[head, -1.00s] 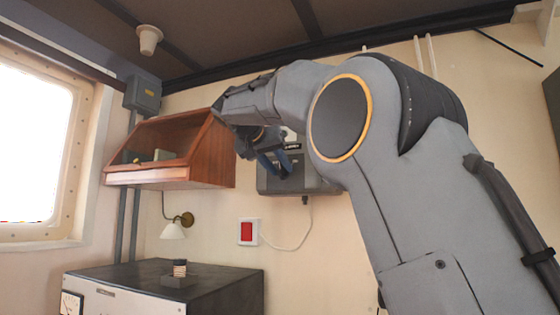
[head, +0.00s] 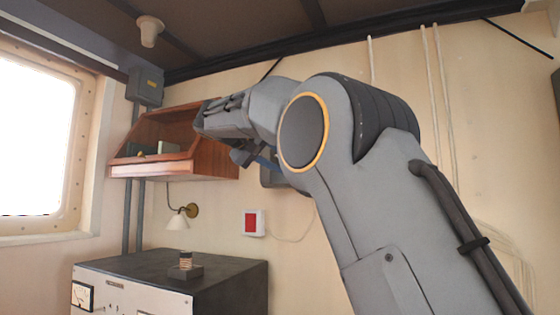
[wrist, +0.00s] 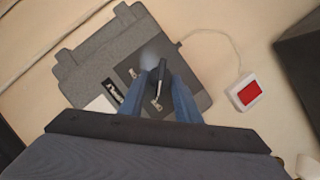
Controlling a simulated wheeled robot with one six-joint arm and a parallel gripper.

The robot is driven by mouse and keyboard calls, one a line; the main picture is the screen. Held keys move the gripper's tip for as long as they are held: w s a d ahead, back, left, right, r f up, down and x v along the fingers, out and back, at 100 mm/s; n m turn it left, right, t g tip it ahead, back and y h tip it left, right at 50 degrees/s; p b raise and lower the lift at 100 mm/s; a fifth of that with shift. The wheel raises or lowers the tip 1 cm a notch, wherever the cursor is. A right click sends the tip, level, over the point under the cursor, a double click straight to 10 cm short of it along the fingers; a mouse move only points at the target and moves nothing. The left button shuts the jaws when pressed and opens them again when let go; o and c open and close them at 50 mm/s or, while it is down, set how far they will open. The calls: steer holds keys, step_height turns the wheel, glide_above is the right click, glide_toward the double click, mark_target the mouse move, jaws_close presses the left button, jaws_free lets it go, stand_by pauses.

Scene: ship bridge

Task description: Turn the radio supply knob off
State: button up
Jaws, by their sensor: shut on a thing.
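The radio supply is a grey wall box, mostly hidden behind my arm in the head view, where its left edge (head: 268,182) shows. In the wrist view the grey box (wrist: 90,62) fills the upper middle, tilted in the picture, with a dark front panel. A black knob (wrist: 161,72) stands out from that panel, with small pale label plates near it. My gripper (wrist: 160,88) has its blue fingers shut on the knob, one on each side. In the head view my gripper (head: 266,162) is partly hidden by my arm.
A wooden cabinet (head: 205,168) hangs close to the left of my wrist. A red-and-white wall switch (head: 253,222) and a small wall lamp (head: 180,218) are below. A dark-topped console (head: 130,262) stands lower left.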

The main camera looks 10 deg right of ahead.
stand_by(0.4)
steer(key=o, duration=1.1)
steer(key=shift+a, duration=0.1)
steer(key=b+v, duration=0.2)
steer(key=v, duration=0.5)
steer(key=shift+s+a+r+b, duration=0.1)
steer(key=shift+s+a+b, duration=0.15)
steer(key=shift+b, duration=0.1)
steer(key=shift+d, duration=0.1)
